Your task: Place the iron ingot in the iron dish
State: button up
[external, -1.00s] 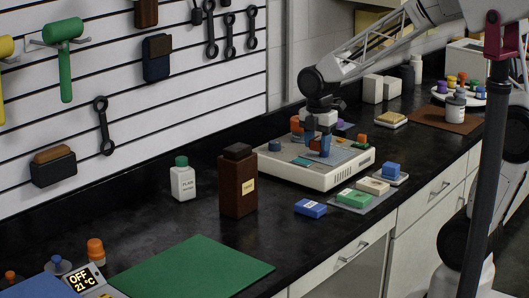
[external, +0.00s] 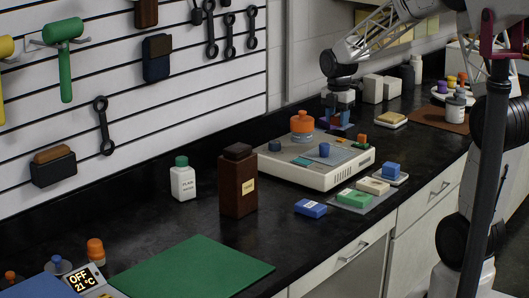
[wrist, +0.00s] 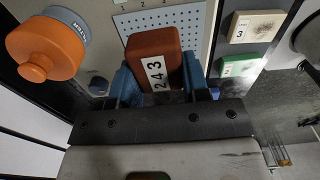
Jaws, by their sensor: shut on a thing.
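My gripper (external: 336,119) is shut on a reddish-brown block (wrist: 152,43) with a white number label, likely the iron ingot. In the wrist view the block sits between the blue fingers of my gripper (wrist: 160,75). In the external view my gripper is just behind the white instrument, at or above a purple piece (external: 346,126), partly hidden by the fingers. I cannot tell whether the block touches anything. No dish is clearly marked as iron. A pale dish (external: 397,179) holds a blue block (external: 391,169); another carries a tan block (external: 391,118).
The white instrument (external: 300,176) has an orange-capped flask (external: 302,124) on its back left corner, close to my gripper. Green (external: 354,198) and cream (external: 373,186) labelled blocks lie in front. A brown bottle (external: 238,185) stands left.

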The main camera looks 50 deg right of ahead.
jog(key=d, duration=1.2)
notch_tip(320, 180, down, 6)
jog(key=shift+w+d+r, duration=0.15)
jog(key=shift+r, duration=0.1)
send_near(337, 133)
jog(key=a, duration=0.2)
jog(key=s+a+f, duration=0.1)
jog(key=a, duration=0.1)
jog(key=shift+s, duration=0.1)
jog(key=shift+f, duration=0.1)
jog(key=shift+f, duration=1.65)
jog(key=shift+f, duration=0.65)
